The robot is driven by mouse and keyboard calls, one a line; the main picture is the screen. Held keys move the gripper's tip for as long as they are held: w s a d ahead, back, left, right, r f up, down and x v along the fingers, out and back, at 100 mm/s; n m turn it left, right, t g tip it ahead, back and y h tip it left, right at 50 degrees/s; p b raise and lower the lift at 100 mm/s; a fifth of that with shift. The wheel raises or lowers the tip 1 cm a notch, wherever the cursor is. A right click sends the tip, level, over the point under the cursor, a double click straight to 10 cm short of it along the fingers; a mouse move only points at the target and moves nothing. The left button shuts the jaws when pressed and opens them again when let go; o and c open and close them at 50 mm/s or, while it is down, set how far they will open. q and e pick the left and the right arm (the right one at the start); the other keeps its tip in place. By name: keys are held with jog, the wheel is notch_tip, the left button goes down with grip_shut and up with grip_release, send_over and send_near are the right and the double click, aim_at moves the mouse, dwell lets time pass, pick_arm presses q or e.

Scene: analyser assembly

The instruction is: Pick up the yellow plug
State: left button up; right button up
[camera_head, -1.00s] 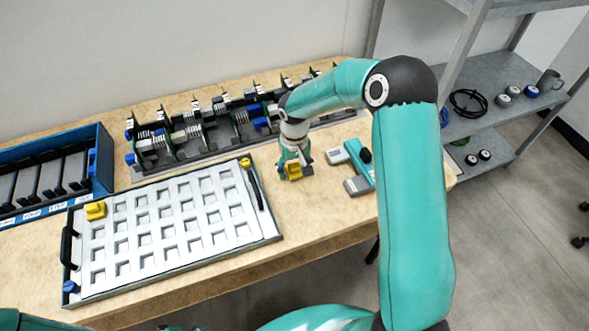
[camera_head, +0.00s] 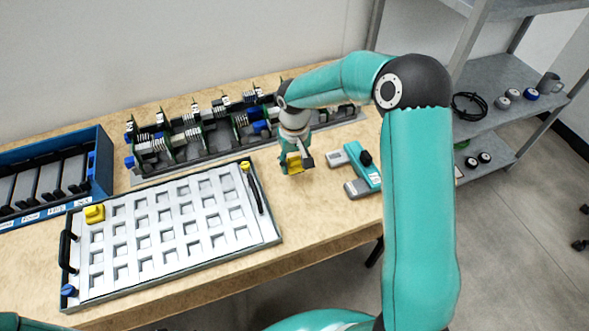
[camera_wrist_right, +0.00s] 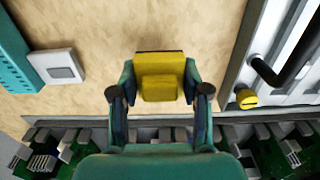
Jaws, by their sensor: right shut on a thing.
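My right gripper (camera_head: 295,163) is shut on a yellow plug (camera_head: 294,160), a little above the wooden table between the white tray and a teal device. In the right wrist view the gripper's fingers (camera_wrist_right: 159,80) press on both sides of the blocky yellow plug (camera_wrist_right: 159,64), with bare wood behind it. A second yellow block (camera_head: 95,213) sits in the upper left corner of the white tray. My left gripper is out of view.
A dark rack of circuit boards (camera_head: 190,150) stands behind. A teal device (camera_head: 357,170) lies to the right, a blue bin (camera_head: 103,160) to the left.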

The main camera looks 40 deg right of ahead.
aim_at(294, 178)
notch_tip(294, 178, up, 16)
jog(key=shift+r, duration=0.15)
dwell(0.4)
jog(key=shift+f+b, duration=7.1)
jog(key=shift+f, duration=3)
jog(key=o, duration=1.3)
jog(key=shift+o, duration=0.2)
